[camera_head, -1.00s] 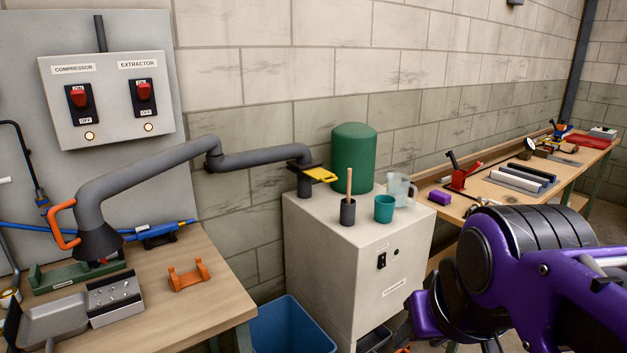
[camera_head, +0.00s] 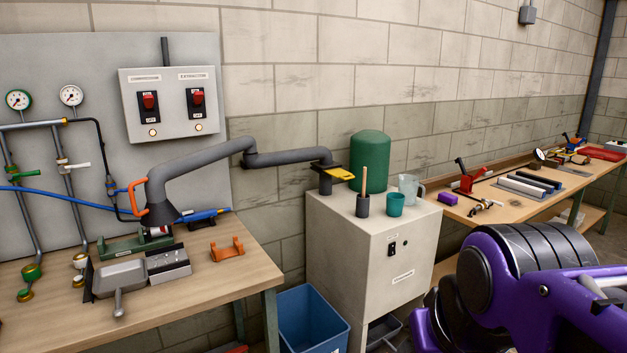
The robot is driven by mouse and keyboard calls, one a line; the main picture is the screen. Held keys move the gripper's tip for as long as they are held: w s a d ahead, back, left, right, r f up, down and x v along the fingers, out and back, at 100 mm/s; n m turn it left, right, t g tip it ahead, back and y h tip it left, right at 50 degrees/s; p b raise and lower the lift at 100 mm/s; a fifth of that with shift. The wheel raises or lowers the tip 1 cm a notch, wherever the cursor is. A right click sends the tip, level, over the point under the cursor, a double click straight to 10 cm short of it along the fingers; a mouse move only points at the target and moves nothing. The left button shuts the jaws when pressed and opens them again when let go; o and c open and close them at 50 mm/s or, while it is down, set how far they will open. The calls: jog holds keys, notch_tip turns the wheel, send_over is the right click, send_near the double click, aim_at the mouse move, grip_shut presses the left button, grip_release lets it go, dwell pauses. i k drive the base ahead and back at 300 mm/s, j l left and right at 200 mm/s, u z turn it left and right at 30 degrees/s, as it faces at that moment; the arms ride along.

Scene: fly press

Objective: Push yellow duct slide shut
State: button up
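The yellow duct slide (camera_head: 339,173) sits in a dark collar on the grey extraction duct (camera_head: 285,156), just above the top of the pale cabinet (camera_head: 377,228). Its yellow plate sticks out to the right of the collar, toward the green tank. My purple and black arm fills the lower right of the picture, well to the right of the slide and nearer to me. My gripper's fingers are out of the picture.
A dark cup with a wooden stick (camera_head: 363,203), a teal cup (camera_head: 396,204), a clear jug (camera_head: 410,187) and a green tank (camera_head: 370,161) stand close to the slide. A blue bin (camera_head: 312,318) is left of the cabinet. Workbenches lie on both sides.

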aim_at(337, 172)
jog(key=u, duration=1.25)
jog(key=l+u, duration=0.5)
jog(key=l, duration=1.6)
jog(key=k+l, duration=0.1)
jog(key=l, duration=1.5)
jog(key=k+j, duration=0.15)
